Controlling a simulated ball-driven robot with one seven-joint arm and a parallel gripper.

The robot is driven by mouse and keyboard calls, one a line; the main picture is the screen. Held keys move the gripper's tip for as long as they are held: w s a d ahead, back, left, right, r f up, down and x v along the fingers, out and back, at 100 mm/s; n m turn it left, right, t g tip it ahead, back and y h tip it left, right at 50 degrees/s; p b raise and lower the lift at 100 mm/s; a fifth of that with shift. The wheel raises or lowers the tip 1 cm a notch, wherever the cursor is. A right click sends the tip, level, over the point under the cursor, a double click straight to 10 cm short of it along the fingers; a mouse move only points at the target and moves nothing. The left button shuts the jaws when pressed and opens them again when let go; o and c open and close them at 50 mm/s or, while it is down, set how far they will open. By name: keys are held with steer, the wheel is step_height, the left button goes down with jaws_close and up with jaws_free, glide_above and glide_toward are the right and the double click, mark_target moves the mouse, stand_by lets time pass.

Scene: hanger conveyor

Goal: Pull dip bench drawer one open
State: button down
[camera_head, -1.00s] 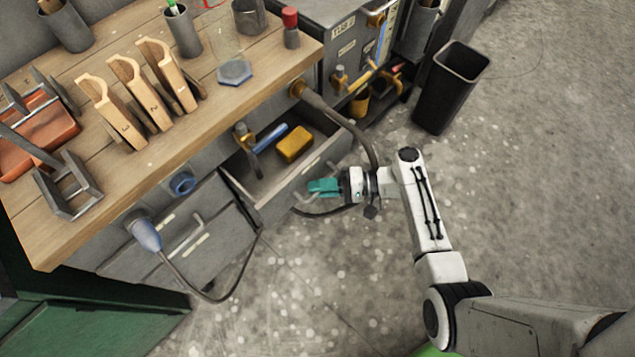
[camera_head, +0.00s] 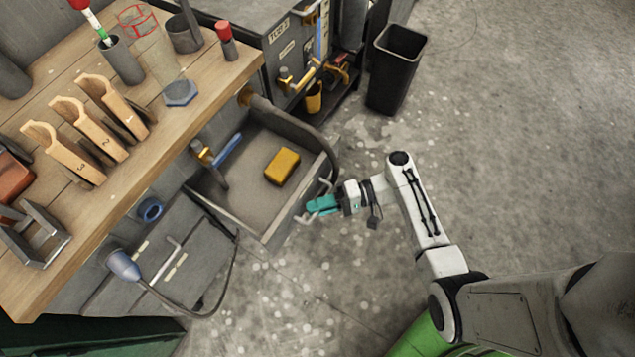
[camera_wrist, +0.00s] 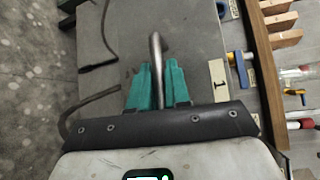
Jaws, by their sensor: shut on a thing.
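Dip bench drawer one (camera_head: 250,215) stands pulled out from under the wooden bench top, with its inside in view. In it are a yellow block (camera_head: 282,166), a blue-handled tool (camera_head: 228,148) and a tool with an orange collar. My gripper (camera_head: 312,207), with teal fingers, is at the drawer's front. In the wrist view the teal fingers (camera_wrist: 158,88) are shut on the metal bar handle (camera_wrist: 156,52), and a label reading "1" (camera_wrist: 218,80) is beside them on the drawer front.
The wooden bench top (camera_head: 150,160) holds numbered wooden pieces and cups. A hose runs along the drawer's right side. A lower drawer front (camera_head: 160,260) and a blue plug (camera_head: 123,264) with a cable are at left. A black bin (camera_head: 396,70) stands behind; the floor at right is clear.

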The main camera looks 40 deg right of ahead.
steer(key=c, duration=1.2)
jaws_free()
steer(key=b+v, duration=0.1)
steer(key=v, duration=0.9)
steer(key=shift+s+d, duration=0.2)
steer(key=shift+d, duration=0.15)
